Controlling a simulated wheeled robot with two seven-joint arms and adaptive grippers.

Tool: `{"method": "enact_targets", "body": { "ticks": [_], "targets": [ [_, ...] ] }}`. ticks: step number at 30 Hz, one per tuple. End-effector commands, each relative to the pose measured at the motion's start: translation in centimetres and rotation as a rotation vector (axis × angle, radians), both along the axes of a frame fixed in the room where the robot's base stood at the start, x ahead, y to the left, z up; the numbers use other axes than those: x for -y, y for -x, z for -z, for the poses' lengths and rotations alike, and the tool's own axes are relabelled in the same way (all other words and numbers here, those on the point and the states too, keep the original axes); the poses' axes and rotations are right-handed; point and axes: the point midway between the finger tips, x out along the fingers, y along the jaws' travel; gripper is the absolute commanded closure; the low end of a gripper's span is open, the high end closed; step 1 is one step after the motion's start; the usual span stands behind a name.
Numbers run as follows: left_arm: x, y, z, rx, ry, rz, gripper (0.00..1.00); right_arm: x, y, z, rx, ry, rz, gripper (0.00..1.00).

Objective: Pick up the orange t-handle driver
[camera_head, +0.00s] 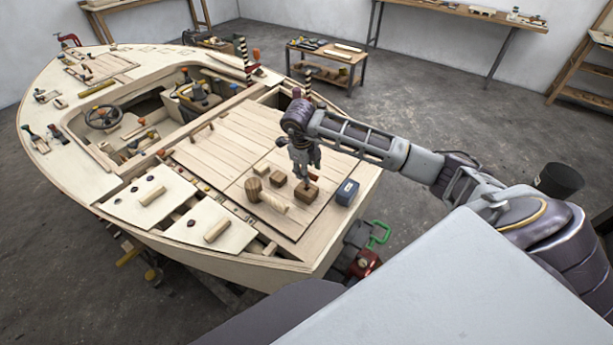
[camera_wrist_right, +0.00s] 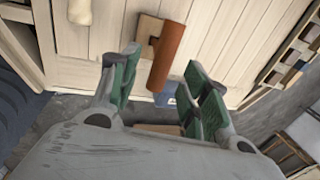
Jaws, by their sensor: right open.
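My right gripper (camera_head: 304,162) hangs over the deck of the plywood hull, just above a small brown wooden block (camera_head: 307,192). In the right wrist view, my right gripper (camera_wrist_right: 160,66) is open, with its green finger pads apart. An orange-brown cylinder (camera_wrist_right: 168,52), which looks like the orange t-handle driver's handle, shows between and beyond the fingertips. It lies across a wooden block (camera_wrist_right: 146,32), as seen from this camera. Contact with the fingers does not show. My left gripper is not in view.
A blue box (camera_head: 347,192) stands right of the block, near the hull's edge. A wooden mallet-like piece (camera_head: 272,202) and other small blocks (camera_head: 278,179) lie left of it. Deck planks (camera_head: 222,150) behind are mostly clear. A green-handled clamp (camera_head: 378,235) sits below the edge.

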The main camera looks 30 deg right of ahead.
Motion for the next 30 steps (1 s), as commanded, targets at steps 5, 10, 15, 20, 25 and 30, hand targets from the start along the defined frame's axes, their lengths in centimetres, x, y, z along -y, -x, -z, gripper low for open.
{"method": "enact_targets", "body": {
  "ticks": [5, 10, 15, 20, 25, 30],
  "targets": [
    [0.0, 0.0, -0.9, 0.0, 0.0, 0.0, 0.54, 0.3, -0.1, 1.6, -0.003, -0.001, 0.002, 0.54],
    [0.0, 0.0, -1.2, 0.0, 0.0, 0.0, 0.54, 0.7, -0.3, 3.3, -0.002, 0.0, 0.001, 0.54],
    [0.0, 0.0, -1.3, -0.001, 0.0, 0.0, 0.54, 0.8, -0.4, 4.0, 0.001, 0.001, 0.001, 0.54],
    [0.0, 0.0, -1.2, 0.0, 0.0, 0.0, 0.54, 0.8, -0.4, 4.1, 0.001, 0.001, 0.001, 0.54],
    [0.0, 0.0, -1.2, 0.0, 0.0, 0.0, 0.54, 0.8, -0.4, 4.1, 0.001, 0.001, 0.001, 0.54],
    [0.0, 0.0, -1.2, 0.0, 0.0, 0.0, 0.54, 0.8, -0.4, 4.0, 0.001, 0.001, 0.001, 0.63]
  ]
}}
